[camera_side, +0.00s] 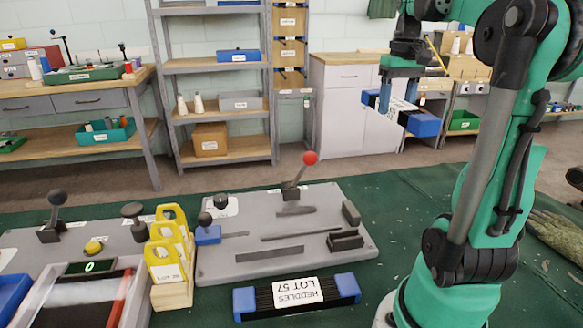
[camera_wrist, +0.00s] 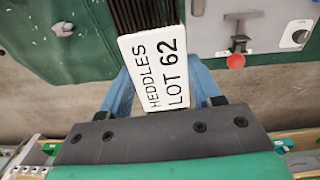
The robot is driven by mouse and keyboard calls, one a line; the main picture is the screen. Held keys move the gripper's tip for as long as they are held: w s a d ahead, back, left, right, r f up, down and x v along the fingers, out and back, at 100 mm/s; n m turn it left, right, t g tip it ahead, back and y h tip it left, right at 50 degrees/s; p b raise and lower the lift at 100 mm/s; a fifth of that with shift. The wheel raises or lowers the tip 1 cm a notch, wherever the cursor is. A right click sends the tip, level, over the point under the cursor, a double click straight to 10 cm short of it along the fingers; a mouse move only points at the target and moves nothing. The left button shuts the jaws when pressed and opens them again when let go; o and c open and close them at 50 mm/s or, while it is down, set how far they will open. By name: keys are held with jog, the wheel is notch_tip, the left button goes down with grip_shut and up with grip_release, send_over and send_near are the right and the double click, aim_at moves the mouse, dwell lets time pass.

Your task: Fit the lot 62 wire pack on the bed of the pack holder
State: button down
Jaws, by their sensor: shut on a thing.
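The lot 62 wire pack (camera_side: 423,124) is a bundle of dark wires with blue end blocks and a white label. Its label (camera_wrist: 162,68) reads HEDDLES LOT 62 in the wrist view. My gripper (camera_side: 398,82) is shut on this pack and holds it in the air, beyond and right of the pack holder. The pack holder (camera_side: 235,262) is a grey plate on the green-covered table. It has dark rails, black blocks (camera_side: 346,240) at its right, a blue sliding block (camera_side: 207,235) at its left and a red-knobbed lever (camera_side: 294,185). No pack lies on it.
A similar pack labelled LOT 57 (camera_side: 297,292) lies in front of the holder. Yellow-handled tags (camera_side: 170,262) stand in a wooden block to its left. A grey unit with a green display (camera_side: 88,267) is farther left.

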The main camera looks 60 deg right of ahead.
notch_tip(320, 180, up, 2)
jog(key=w+a+n, duration=0.6)
jog(key=w+n, duration=0.1)
jog(key=n, duration=1)
send_over(297, 224)
notch_tip(297, 224, down, 21)
jog(key=shift+f, duration=0.1)
dwell(0.6)
jog(key=shift+f, duration=0.3)
jog(key=shift+f, duration=0.65)
dwell(1.4)
